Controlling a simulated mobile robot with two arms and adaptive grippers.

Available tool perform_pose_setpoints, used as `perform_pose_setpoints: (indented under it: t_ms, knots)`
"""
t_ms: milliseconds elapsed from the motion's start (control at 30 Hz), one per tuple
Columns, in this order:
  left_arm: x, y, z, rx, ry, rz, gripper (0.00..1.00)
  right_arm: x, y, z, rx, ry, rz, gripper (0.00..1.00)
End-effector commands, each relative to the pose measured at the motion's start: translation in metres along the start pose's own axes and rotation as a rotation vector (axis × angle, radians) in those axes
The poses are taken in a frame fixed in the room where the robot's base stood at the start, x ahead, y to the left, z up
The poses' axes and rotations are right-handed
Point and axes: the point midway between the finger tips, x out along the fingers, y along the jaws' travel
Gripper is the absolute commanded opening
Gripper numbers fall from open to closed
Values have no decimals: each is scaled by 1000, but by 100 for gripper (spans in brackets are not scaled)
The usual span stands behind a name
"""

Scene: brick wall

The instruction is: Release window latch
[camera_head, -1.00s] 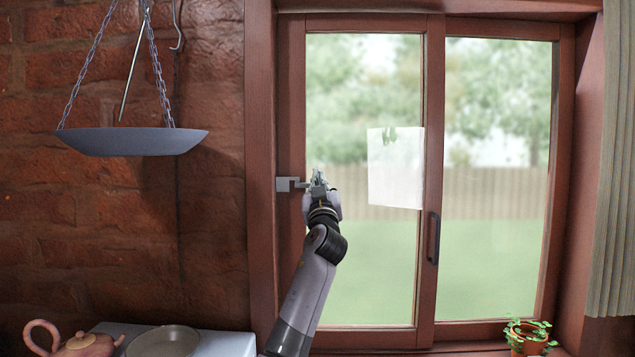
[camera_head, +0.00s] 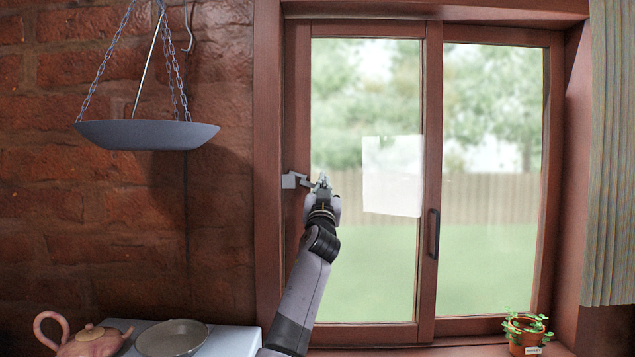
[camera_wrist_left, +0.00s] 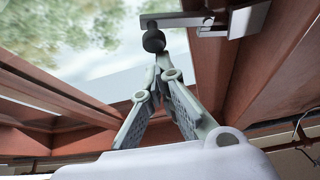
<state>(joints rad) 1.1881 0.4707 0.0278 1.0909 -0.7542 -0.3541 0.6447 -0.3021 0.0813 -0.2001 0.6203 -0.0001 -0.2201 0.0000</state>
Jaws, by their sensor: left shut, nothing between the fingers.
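The window latch (camera_head: 289,180) is a grey metal piece on the left side of the red-brown window frame. In the head view its arm slants slightly down to the right, towards my left gripper (camera_head: 322,181). In the left wrist view the latch (camera_wrist_left: 245,19) shows at the top, its bar reaching left to a dark round knob (camera_wrist_left: 153,41). My left gripper (camera_wrist_left: 160,65) is shut and empty. Its fingertips are just below the knob; I cannot tell if they touch it. The window (camera_head: 428,180) has two glazed panels and looks closed. My right gripper is out of view.
A hanging scale pan (camera_head: 147,135) is at the left before the brick wall. A teapot (camera_head: 92,341) and a plate (camera_head: 172,338) sit at bottom left. A potted plant (camera_head: 526,333) stands on the sill. A black handle (camera_head: 434,234) is on the middle frame.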

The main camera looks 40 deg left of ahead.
Motion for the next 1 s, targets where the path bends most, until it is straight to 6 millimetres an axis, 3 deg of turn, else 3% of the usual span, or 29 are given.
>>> perform_pose_setpoints:
  t_ms: [167, 300, 467, 667, 1000]
  knots:
    - [-2, 3, 10, 7, -1, 4, 0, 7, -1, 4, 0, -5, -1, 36]
    - [-5, 1, 15, 121, 1, 63, 0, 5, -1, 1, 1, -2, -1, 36]
    - [-9, 4, 21, 110, -1, 62, 0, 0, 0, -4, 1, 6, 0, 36]
    - [-12, 2, 28, 229, 0, 124, 0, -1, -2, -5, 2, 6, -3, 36]
    - [-15, 2, 33, 219, 0, 121, 0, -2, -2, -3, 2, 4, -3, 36]
